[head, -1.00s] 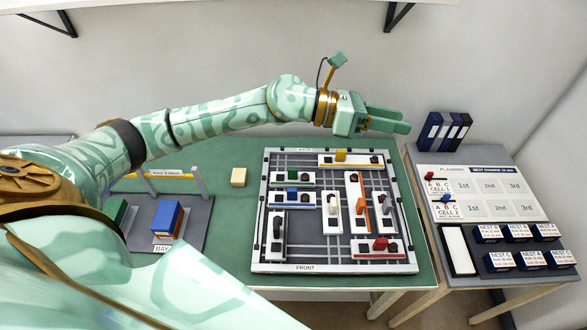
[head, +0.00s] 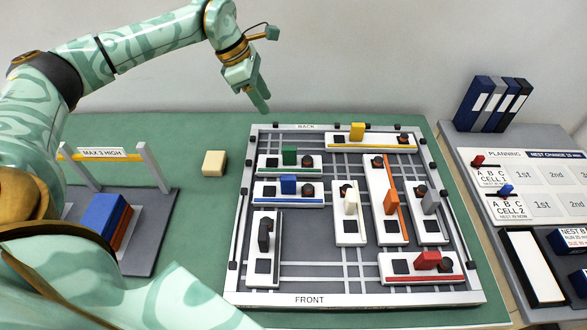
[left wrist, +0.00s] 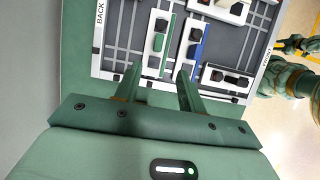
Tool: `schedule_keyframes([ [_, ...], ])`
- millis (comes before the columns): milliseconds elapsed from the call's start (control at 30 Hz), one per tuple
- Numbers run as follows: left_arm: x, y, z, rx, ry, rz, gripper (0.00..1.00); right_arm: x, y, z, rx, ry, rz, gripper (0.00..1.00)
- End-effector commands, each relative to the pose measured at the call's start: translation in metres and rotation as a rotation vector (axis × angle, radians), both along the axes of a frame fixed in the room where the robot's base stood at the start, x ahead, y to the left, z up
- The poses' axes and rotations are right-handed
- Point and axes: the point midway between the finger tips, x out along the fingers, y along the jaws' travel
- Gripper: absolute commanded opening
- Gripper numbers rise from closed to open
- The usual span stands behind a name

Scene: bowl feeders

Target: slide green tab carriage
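The green tab carriage is a white block with a green stripe and an upright green tab (head: 289,156). It lies left-to-right in the back left of the framed board (head: 400,299). Its green tab (left wrist: 159,42) also shows in the left wrist view, ahead of the fingers. My left gripper (head: 262,103) hangs above the board's back left corner, fingers pointing down, apart from the carriage. In the left wrist view its two fingers (left wrist: 158,72) are spread with nothing between them. My right gripper is not seen.
The blue tab carriage (head: 289,186) lies just in front of the green one. The yellow tab carriage (head: 370,143) lies at the back right. Several other carriages fill the board. A beige block (head: 214,163) sits left of the board on the green table.

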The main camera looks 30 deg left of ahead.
Motion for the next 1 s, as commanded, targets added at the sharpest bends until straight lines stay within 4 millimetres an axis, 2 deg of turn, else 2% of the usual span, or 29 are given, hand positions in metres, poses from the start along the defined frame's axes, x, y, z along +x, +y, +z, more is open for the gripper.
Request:
schedule_keyframes([
  [33, 0.002, 0.000, -0.028, 0.000, 0.012, 0.000, 0.40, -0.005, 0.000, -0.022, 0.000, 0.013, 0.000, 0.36],
  [100, 0.003, 0.000, -0.038, 0.000, 0.017, 0.001, 0.40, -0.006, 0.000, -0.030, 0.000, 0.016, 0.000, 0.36],
  [367, 0.006, -0.006, -0.058, -0.001, 0.020, 0.000, 0.40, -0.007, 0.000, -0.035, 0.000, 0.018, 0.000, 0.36],
  [800, 0.027, -0.042, -0.158, -0.003, 0.022, -0.001, 0.40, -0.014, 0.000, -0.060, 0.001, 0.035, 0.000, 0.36],
  [1000, 0.033, -0.051, -0.184, -0.001, 0.020, 0.000, 0.40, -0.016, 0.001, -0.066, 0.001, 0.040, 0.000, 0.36],
])
